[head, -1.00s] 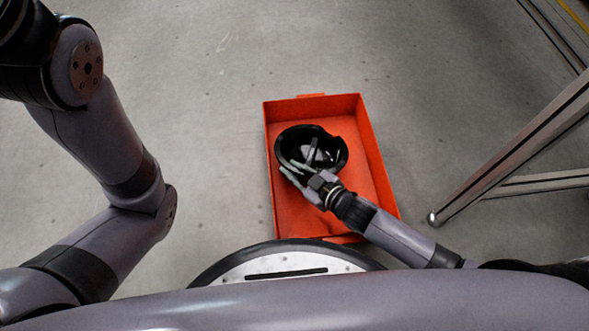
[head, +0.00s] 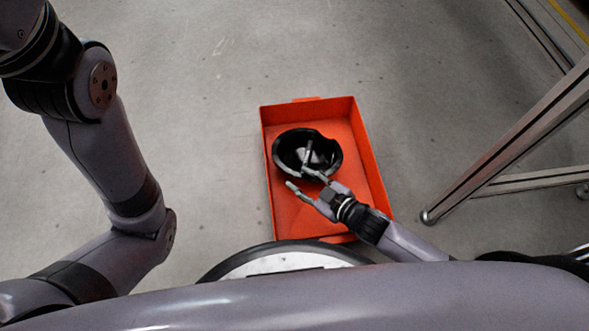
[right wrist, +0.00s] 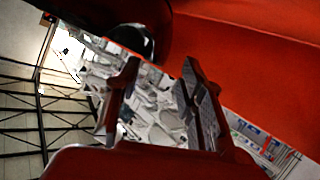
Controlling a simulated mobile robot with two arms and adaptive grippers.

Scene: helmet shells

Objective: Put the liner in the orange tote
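The liner (head: 290,142) is a black bowl-shaped shell, open side up, inside the orange tote (head: 375,190), toward its far end. My right gripper (head: 299,179) is inside the tote on the near side of the liner. Its fingers are spread apart with nothing between them. One fingertip overlaps the liner's near rim in the head view; I cannot tell whether it touches. In the right wrist view the two fingers (right wrist: 160,75) are also apart, and a dark curved shape at the top may be the liner. My left gripper is out of view.
The tote stands on a grey concrete floor (head: 200,170) just ahead of my base. A metal frame leg (head: 510,145) stands to the right of the tote. The floor left of and beyond the tote is clear.

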